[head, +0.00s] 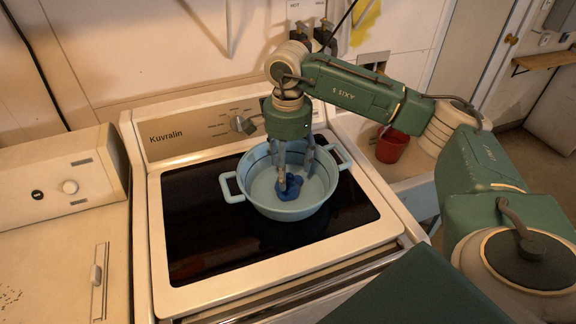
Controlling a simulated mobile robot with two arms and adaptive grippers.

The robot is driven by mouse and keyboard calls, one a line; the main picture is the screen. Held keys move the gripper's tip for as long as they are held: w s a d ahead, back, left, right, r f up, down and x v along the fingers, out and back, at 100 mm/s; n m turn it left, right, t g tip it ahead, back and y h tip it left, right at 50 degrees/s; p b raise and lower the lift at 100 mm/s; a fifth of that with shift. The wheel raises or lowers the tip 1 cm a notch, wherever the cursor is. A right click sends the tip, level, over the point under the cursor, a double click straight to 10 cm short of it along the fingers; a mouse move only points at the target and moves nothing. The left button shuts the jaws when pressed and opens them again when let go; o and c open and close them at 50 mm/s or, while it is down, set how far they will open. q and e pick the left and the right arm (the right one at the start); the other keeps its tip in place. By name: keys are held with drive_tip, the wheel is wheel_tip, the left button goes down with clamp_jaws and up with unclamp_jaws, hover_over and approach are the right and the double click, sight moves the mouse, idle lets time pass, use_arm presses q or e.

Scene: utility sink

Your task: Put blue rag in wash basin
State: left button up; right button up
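The blue rag (288,188) lies crumpled on the bottom of the light blue wash basin (283,213), a round two-handled tub. The basin stands on the dark glass lid of the washing machine. My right gripper (295,180) points down into the basin from above. Its fingers look spread apart, with their tips at or just above the rag, and they hide part of it. I cannot tell whether a fingertip touches the rag. My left gripper is not in view.
The washing machine (200,235) has a control panel with a knob behind the basin. A second white appliance (50,250) stands at the left. A red pot (391,147) is at the right, behind my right arm. The glass left of the basin is clear.

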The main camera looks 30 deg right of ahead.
sight(288, 186)
use_arm(q)
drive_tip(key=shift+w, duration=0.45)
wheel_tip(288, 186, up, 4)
drive_tip(key=p, duration=0.4)
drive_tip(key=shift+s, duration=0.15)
use_arm(e)
wheel_tip(288, 186, up, 7)
